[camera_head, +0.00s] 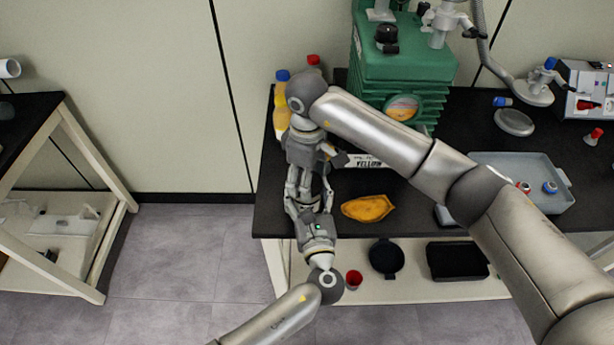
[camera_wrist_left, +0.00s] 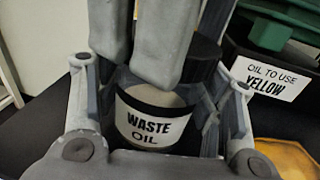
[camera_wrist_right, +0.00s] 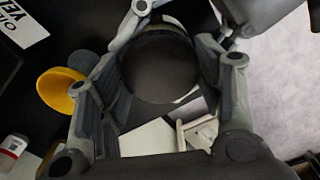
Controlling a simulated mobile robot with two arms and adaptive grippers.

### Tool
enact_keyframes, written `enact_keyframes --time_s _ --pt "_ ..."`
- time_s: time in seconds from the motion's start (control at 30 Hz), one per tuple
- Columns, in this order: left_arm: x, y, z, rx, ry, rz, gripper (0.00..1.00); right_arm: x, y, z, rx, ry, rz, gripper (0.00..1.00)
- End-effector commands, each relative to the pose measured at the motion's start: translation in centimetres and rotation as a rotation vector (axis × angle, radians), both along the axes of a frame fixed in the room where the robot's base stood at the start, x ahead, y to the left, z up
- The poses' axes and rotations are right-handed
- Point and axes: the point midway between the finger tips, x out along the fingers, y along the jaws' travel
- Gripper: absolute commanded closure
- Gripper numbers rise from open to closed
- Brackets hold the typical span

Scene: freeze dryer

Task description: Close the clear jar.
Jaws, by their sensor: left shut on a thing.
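The clear jar (camera_wrist_left: 150,128), labelled WASTE OIL, stands upright between the fingers of my left gripper (camera_wrist_left: 158,112), which is shut on it. Its dark lid (camera_wrist_left: 204,55) is at the jar's top, partly hidden by the fingers of my right gripper. In the right wrist view the round black lid (camera_wrist_right: 160,68) lies between the fingers of my right gripper (camera_wrist_right: 162,85). They flank it closely on both sides; whether they press on it cannot be told. In the head view both grippers meet at the table's left end and hide the jar.
A yellow dish (camera_head: 367,207) lies right of the grippers on the black table (camera_head: 400,192). A box labelled YELLOW (camera_head: 365,160) stands behind, near the green machine (camera_head: 385,70). Bottles with blue and red caps (camera_head: 283,76) stand at back left. A grey tray (camera_head: 480,140) is farther right.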

Motion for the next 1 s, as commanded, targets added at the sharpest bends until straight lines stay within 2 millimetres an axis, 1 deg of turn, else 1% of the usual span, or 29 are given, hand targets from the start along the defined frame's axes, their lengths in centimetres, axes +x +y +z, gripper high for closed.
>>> enact_keyframes --time_s 0.03,0.1,0.13,0.47,0.57,0.7,0.8,1.0 --pt "0.0 0.0 0.0 0.000 0.000 -0.001 1.00 0.0 0.0 0.0 0.000 -0.001 0.000 0.31" --pt "0.0 0.0 0.0 0.000 0.000 -0.001 1.00 0.0 0.0 0.0 0.000 -0.001 0.000 0.22" --pt "0.0 0.0 0.0 0.000 0.000 -0.001 1.00 0.0 0.0 0.0 0.000 0.000 0.000 0.20" --pt "0.0 0.0 0.0 0.000 0.000 -0.001 1.00 0.0 0.0 0.2 0.000 0.000 0.002 0.20" --pt "0.0 0.0 0.0 0.000 0.001 0.000 1.00 0.0 0.1 1.3 0.002 -0.002 0.003 0.20" --pt "0.0 0.0 0.0 0.000 0.001 0.000 1.00 0.0 0.1 3.2 0.002 -0.002 0.003 0.20" --pt "0.0 0.0 0.0 0.000 0.000 0.000 1.00 0.0 0.1 4.1 0.002 -0.001 0.003 0.20" --pt "0.0 0.0 0.0 0.000 0.000 0.000 1.00 0.0 0.0 4.5 -0.001 0.001 0.003 0.20"
